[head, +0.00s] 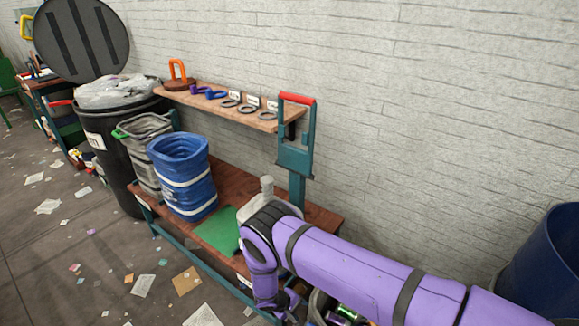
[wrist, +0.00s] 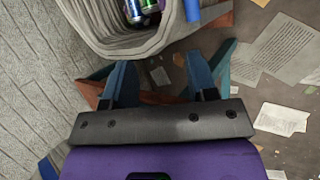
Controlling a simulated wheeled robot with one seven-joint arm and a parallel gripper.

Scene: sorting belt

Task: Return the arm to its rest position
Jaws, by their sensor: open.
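My purple arm (head: 360,266) reaches in from the lower right of the head view and bends down at its elbow in front of the bench. My gripper (head: 290,300) is low at the bottom edge there, partly hidden by the arm. In the wrist view my gripper (wrist: 160,82) has its two blue fingers spread apart, with nothing between them. A grey basket (wrist: 88,28) lies just beyond the fingertips and holds cans (wrist: 140,10). I cannot tell whether the fingers touch it.
A wooden bench (head: 320,214) carries a blue bin (head: 183,175), a grey bin (head: 146,150) and a green mat (head: 218,232). A shelf (head: 215,104) with rings runs above. A dark blue barrel (head: 545,265) stands at right. Papers (head: 203,315) litter the floor.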

